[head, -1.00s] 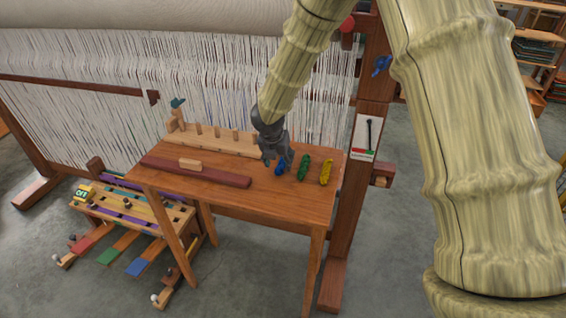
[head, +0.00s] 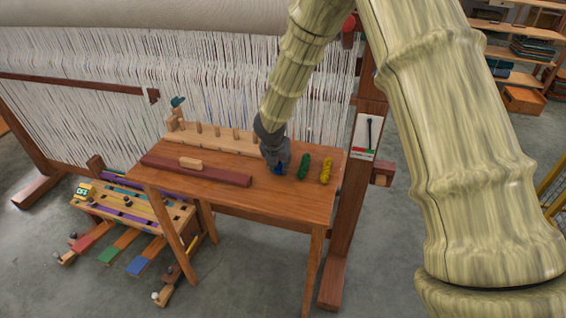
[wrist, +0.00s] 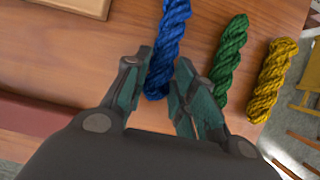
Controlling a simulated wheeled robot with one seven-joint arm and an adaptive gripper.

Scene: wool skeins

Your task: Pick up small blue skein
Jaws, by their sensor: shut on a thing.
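The small blue skein (wrist: 168,45) is a twisted hank lying on the wooden table. In the wrist view it runs up from between my gripper's fingers. My gripper (wrist: 161,68) is shut on its near end, with one finger on each side. In the head view, my gripper (head: 277,166) is down at the tabletop and hides most of the blue skein (head: 279,170).
A green skein (wrist: 230,60) lies just right of the blue one, close to my right finger. A yellow skein (wrist: 273,80) lies further right, near the table edge. A pegged wooden rack (head: 215,140) and a dark red bar (head: 215,174) lie to the left.

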